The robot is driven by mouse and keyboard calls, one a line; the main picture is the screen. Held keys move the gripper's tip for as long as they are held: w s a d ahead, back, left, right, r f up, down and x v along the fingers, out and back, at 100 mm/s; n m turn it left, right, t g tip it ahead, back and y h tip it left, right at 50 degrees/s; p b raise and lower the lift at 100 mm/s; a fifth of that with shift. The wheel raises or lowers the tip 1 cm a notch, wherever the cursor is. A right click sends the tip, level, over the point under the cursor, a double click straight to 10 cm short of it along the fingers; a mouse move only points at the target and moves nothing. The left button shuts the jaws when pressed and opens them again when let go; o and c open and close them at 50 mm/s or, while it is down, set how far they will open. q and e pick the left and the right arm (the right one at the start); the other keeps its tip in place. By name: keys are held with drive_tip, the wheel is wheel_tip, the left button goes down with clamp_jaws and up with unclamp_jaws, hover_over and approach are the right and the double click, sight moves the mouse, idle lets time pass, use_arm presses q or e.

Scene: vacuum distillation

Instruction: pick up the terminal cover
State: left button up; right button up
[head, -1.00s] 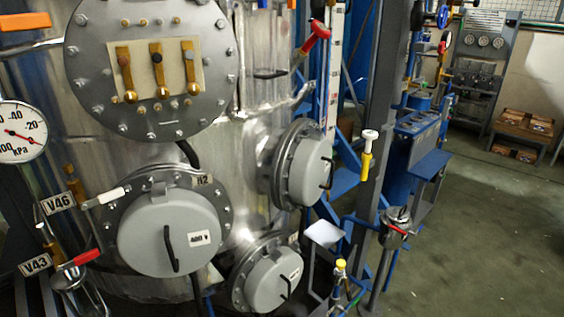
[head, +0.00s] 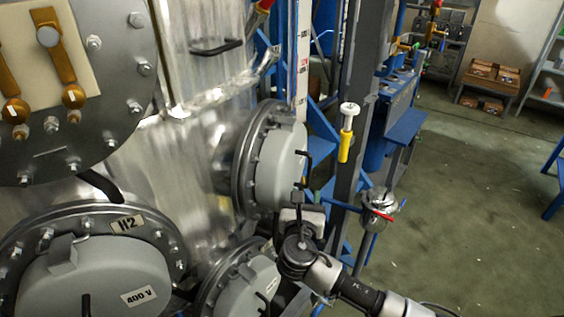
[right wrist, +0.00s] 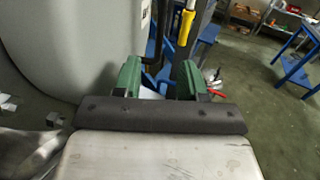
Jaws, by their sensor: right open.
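A grey round cover (head: 282,168) with a black handle (head: 304,165) sits on a bolted flange on the right side of the steel vessel. In the right wrist view the cover (right wrist: 70,40) fills the left, and its handle (right wrist: 149,75) reaches down near the gap between the fingers. My right gripper (head: 299,197) is close to the handle's lower end in the head view. Its green fingers (right wrist: 157,78) are open in the wrist view. I cannot tell whether the handle is between them or beyond them. My left gripper is not in view.
Two similar grey covers are on the vessel, one labelled 400 V (head: 110,285) and one lower down (head: 250,292). A yellow-handled valve (head: 346,140) and a steel pot with a red lever (head: 378,210) stand right of the cover. Green floor (head: 470,220) is open at right.

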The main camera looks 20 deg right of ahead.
sight(309, 177)
drive_tip(key=x, duration=0.4)
drive_tip(key=p+x, duration=0.1)
drive_tip(key=x, duration=0.3)
drive_tip(key=shift+f+p, duration=0.3)
drive_tip(key=shift+p, duration=0.05)
drive_tip(key=shift+w+d+f, duration=0.1)
drive_tip(key=shift+w, duration=0.1)
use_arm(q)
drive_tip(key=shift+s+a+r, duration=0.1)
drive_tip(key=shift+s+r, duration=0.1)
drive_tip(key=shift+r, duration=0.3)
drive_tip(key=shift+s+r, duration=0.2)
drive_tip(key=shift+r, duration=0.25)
use_arm(e)
drive_tip(key=shift+s, duration=0.1)
clamp_jaws()
